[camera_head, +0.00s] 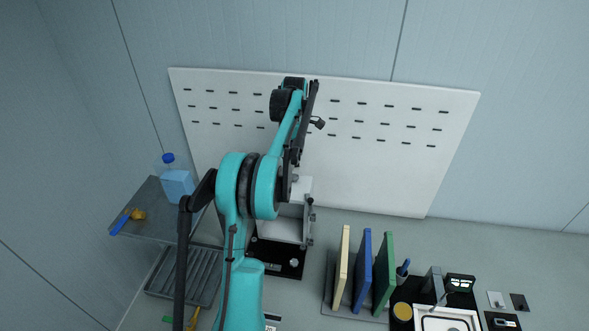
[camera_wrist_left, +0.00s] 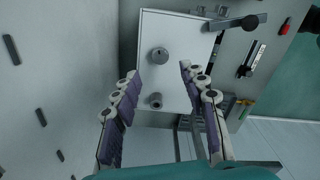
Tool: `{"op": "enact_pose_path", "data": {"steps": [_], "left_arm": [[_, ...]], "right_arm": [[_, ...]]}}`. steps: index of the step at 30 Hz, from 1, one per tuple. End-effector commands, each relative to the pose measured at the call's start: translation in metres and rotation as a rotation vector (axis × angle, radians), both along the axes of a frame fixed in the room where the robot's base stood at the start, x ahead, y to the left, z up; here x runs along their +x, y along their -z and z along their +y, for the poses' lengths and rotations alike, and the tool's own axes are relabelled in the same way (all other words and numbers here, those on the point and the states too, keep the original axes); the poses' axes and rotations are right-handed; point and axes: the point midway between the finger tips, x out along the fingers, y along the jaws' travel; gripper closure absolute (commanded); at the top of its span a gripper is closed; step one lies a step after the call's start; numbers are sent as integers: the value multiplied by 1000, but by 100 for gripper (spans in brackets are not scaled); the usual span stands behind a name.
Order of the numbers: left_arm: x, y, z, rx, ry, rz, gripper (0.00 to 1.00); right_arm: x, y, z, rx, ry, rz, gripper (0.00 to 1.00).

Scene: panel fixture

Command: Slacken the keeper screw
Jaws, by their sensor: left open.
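A white panel fixture (camera_head: 279,227) stands on the bench, partly hidden behind my left arm in the head view. In the left wrist view its white face (camera_wrist_left: 178,80) carries a round grey knob (camera_wrist_left: 160,56) and a smaller grey cylinder (camera_wrist_left: 155,101) with a dark centre. I cannot tell for certain which of these is the keeper screw. My right gripper is not in view.
A slotted white board (camera_head: 390,165) stands behind the fixture. A side shelf at left holds a blue bottle (camera_head: 178,185) and a blue-handled tool (camera_head: 121,224). A grey ribbed tray (camera_head: 187,277) lies below. Upright coloured panels (camera_head: 362,270) stand to the right of the fixture.

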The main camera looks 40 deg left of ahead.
Motion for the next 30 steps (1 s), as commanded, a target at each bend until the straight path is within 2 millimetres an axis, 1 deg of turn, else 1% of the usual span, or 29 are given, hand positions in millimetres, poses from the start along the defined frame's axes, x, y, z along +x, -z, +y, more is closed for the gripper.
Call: {"op": "enact_pose_path", "data": {"steps": [1,3,6,10,15,28,30], "left_arm": [[0,-11,0,0,0,0,57],[0,-25,0,0,0,0,57],[0,-40,0,0,0,0,57],[0,-52,0,1,0,-1,57],[0,-56,0,1,0,-1,57],[0,-56,0,1,0,-1,57],[0,-56,-3,2,14,-3,57]], "right_arm": [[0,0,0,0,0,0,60],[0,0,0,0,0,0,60],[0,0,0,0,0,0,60],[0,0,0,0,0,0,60],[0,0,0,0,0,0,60],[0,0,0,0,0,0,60],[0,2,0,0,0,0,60]]}}
